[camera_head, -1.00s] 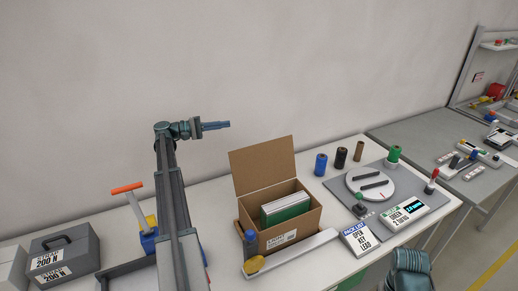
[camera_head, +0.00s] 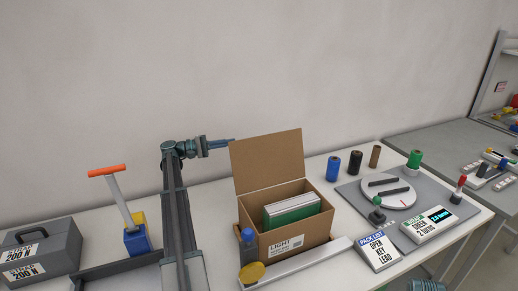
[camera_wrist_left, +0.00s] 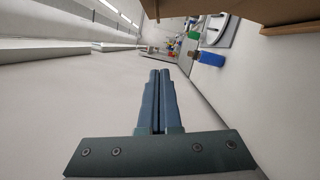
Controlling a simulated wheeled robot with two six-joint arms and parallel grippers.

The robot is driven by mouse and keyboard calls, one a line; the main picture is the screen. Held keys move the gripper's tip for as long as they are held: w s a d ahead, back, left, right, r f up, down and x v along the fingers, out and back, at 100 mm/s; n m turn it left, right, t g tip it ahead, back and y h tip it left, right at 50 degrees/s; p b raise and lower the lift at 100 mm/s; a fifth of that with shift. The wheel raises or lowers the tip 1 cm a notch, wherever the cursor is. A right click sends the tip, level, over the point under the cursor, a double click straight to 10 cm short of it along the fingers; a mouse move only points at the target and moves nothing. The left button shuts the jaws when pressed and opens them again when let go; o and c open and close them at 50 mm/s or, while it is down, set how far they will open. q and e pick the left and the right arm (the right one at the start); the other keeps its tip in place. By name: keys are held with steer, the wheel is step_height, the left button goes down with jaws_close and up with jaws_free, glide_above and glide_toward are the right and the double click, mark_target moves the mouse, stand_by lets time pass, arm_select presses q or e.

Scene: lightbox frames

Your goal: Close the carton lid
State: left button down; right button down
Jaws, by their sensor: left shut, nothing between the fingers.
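The open cardboard carton (camera_head: 290,243) stands on the white table in the head view. Its brown lid (camera_head: 267,160) stands up at the back, tilted slightly backward. Green and white flat items (camera_head: 292,212) stand inside. My left gripper (camera_head: 234,140) is shut and empty, pointing right at the lid's upper left corner. Its tips appear level with the lid's top edge; I cannot tell whether they touch it. In the left wrist view the closed fingers (camera_wrist_left: 158,75) show, with brown cardboard (camera_wrist_left: 292,14) at the upper right.
A blue bottle (camera_head: 248,247) and a yellow-topped item (camera_head: 251,272) stand at the carton's front left. Blue, black and brown spools (camera_head: 355,163) stand to its right, near a grey turntable board (camera_head: 350,195). A grey toolbox (camera_head: 45,248) sits far left.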

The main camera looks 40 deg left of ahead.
mark_target(258, 140)
arm_select(q)
steer(key=shift+w+d+r+p, duration=0.35)
steer(key=shift+w+d, duration=0.6)
steer(key=shift+d, duration=0.7)
steer(key=shift+w+d+r+p, duration=0.35)
steer(key=shift+w+d, duration=0.65)
steer(key=shift+d, duration=0.65)
steer(key=shift+w+d+r+p, duration=0.35)
steer(key=shift+w+d, duration=0.6)
steer(key=shift+d, duration=0.7)
steer(key=shift+w, duration=0.1)
